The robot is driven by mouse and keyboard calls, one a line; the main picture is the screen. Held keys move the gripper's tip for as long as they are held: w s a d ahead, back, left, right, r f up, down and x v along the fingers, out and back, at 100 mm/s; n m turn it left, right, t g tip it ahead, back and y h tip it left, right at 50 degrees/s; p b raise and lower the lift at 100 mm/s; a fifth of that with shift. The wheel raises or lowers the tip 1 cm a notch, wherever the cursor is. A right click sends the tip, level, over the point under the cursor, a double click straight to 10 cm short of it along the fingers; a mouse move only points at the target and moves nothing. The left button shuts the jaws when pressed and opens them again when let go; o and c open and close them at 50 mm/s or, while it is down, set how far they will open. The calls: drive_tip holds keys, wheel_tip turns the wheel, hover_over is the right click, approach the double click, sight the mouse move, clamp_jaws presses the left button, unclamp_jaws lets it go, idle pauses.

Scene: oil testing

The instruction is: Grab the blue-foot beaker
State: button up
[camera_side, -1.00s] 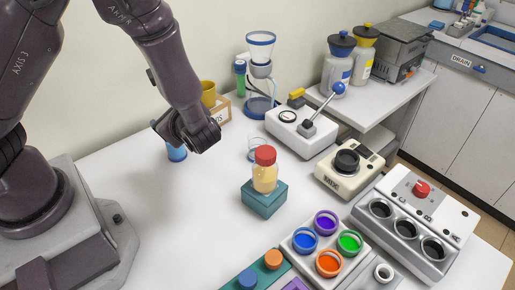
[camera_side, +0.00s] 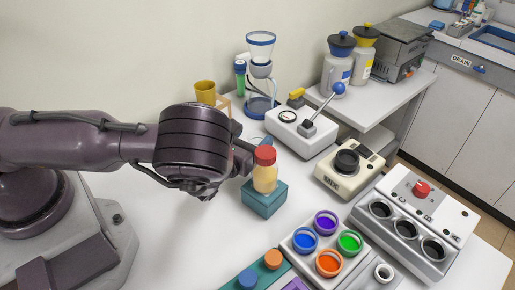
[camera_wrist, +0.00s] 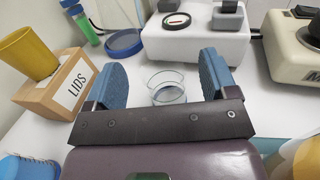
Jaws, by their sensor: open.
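A clear glass beaker with a bluish ring low down (camera_wrist: 167,86) stands on the white table in the wrist view, and I take it for the blue-foot beaker. My gripper (camera_wrist: 161,68) is open, with one blue finger to the left of the beaker and one to the right. There is a gap on both sides, and the gripper's dark bar hides the nearest part of the base. In the side view my gripper (camera_side: 243,143) is low behind the red-capped jar, and my wrist hides most of the beaker.
A cream jar with a red cap (camera_side: 265,173) on a teal block (camera_side: 264,202) stands close by my gripper. A white lever device (camera_side: 300,132) is behind. A LIDS box (camera_wrist: 65,92) with a yellow cup (camera_wrist: 28,54) is at left, a blue marked container (camera_wrist: 28,168) at lower left.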

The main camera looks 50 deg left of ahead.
wheel_tip(320, 180, down, 4)
drive_tip(key=shift+r, duration=0.25)
drive_tip(key=shift+x, duration=1.05)
drive_tip(key=shift+w+a+f, duration=0.1)
drive_tip(key=shift+w+f, duration=0.05)
drive_tip(key=shift+w, duration=0.3)
drive_tip(key=c, duration=1)
